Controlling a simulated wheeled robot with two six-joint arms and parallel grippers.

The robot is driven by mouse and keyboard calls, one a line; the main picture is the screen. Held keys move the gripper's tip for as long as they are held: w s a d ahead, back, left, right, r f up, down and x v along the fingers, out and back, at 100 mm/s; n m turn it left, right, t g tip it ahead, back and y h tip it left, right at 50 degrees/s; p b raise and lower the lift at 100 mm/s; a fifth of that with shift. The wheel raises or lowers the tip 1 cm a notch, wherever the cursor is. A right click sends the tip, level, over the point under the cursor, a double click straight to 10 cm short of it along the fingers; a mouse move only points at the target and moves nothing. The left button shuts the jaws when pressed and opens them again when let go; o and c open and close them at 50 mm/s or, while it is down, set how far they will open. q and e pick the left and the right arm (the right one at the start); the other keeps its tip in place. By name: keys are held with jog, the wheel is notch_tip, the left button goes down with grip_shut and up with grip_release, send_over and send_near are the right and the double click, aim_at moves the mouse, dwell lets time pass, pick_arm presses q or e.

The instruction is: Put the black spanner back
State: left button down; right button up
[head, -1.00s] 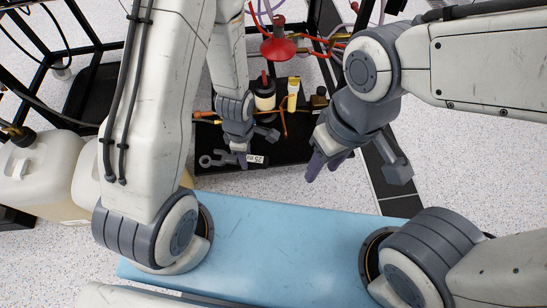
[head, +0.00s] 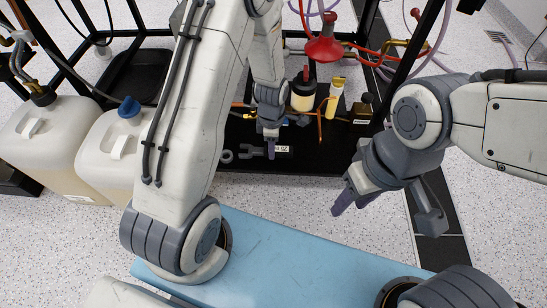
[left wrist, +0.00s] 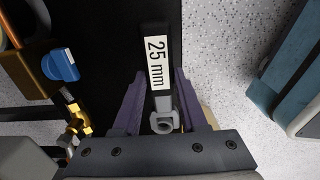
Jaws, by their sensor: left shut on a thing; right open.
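The black spanner (head: 250,153) has a white "25 mm" label and grey metal ends. In the head view it lies crosswise over the black shelf. In the left wrist view the spanner (left wrist: 156,62) runs up from between my purple fingers, its grey ring end near the palm. My left gripper (head: 272,147) is shut on it and hides part of it. I cannot tell whether the spanner touches the shelf. My right gripper (head: 343,195) is open and empty, to the right, apart from the spanner.
On the black shelf (head: 300,160) behind the spanner stand a cream bottle (head: 303,95), a yellow-topped tube (head: 335,98) and brass fittings. A red funnel-shaped part (head: 324,48) hangs above. Two cream canisters (head: 48,145) stand at the left. Black frame posts rise around the shelf.

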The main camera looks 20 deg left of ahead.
pick_arm(q)
jog(key=shift+w+a+f, duration=0.15)
jog(key=shift+w+f, duration=0.05)
jog(key=shift+w, duration=0.15)
jog(key=shift+f, duration=0.2)
notch_tip(320, 180, down, 4)
jog(key=b, duration=0.3)
jog(key=shift+r+b, duration=0.1)
jog(key=shift+b, duration=0.25)
jog(key=shift+r, duration=0.15)
jog(key=shift+c, duration=2.2)
grip_release()
